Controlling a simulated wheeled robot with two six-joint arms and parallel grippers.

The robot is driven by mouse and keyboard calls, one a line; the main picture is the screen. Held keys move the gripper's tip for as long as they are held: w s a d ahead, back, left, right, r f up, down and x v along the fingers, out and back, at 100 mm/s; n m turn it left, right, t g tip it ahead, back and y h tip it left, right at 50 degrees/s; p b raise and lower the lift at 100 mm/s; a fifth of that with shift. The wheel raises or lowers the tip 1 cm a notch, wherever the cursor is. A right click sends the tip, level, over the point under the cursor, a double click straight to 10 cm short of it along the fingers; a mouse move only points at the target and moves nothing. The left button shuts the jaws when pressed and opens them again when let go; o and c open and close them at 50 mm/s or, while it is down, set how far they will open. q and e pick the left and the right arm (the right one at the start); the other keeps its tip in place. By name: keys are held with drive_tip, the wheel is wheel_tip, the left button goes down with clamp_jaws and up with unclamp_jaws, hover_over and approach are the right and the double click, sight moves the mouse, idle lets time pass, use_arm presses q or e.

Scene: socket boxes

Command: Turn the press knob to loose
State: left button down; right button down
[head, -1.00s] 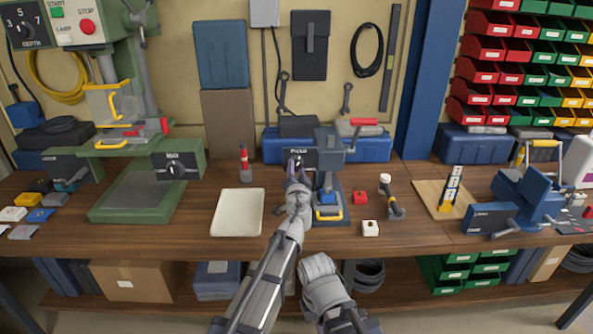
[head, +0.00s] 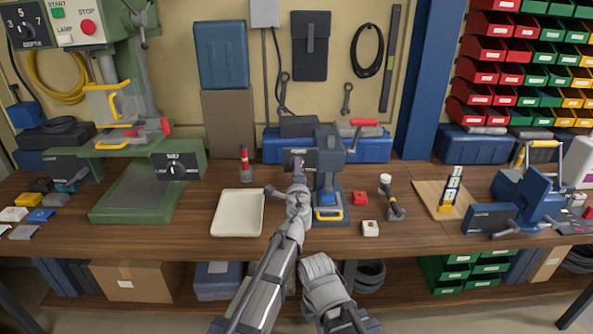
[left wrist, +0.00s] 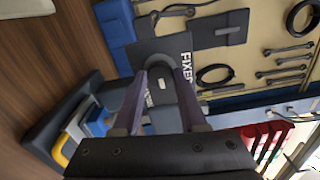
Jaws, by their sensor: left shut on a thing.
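The small blue press (head: 327,177) stands on the bench near the centre. A dark plate (head: 309,153) on its left side carries the knob and a label. In the left wrist view this plate shows the word FIXED (left wrist: 186,77). My left gripper (head: 298,181) reaches the plate from the front. Its two fingers (left wrist: 160,80) are closed on the round dark knob (left wrist: 159,66), one on each side. The fingers partly hide the knob, so its exact pointer setting is hard to read.
A white tray (head: 237,213) lies left of my left arm. A green drill press (head: 130,200) stands at left, a blue vise-like device (head: 525,205) at right.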

use_arm(q)
drive_tip(key=m, duration=0.6)
drive_tip(key=shift+m, duration=0.4)
idle(0.4)
drive_tip(key=shift+c, duration=2.2)
unclamp_jaws()
drive_tip(key=s, duration=0.8)
drive_tip(key=shift+d, duration=0.2)
use_arm(e)
drive_tip(key=shift+s+d, duration=0.8)
drive_tip(key=shift+s, duration=0.1)
use_arm(q)
drive_tip(key=shift+w, duration=0.1)
